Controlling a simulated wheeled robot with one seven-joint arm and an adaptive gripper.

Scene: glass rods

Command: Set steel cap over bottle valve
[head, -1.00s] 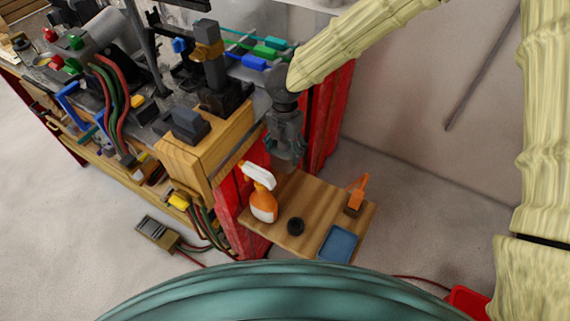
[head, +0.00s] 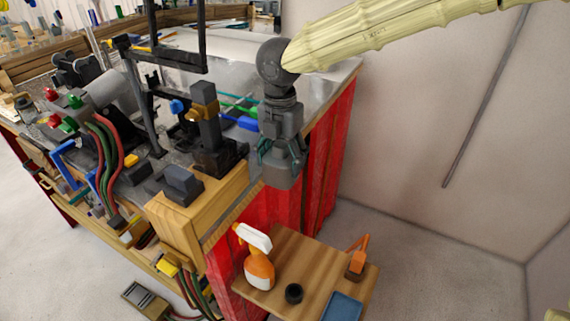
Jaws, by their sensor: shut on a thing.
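My gripper (head: 280,152) points down in front of the right end of the bench, above and behind the small wooden shelf. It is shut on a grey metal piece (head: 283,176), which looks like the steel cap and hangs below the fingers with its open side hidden. The piece is clear of the shelf. No gas bottle with a valve can be made out. An orange spray bottle (head: 259,272) with a white head stands upright on the shelf, below and left of my gripper.
The wooden shelf (head: 290,255) also holds a black round piece (head: 293,293), a blue tray (head: 342,307) and an orange-handled brush (head: 358,258). The bench has red sides (head: 318,170), a wooden block (head: 185,212) and dark stands. Floor at right is clear.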

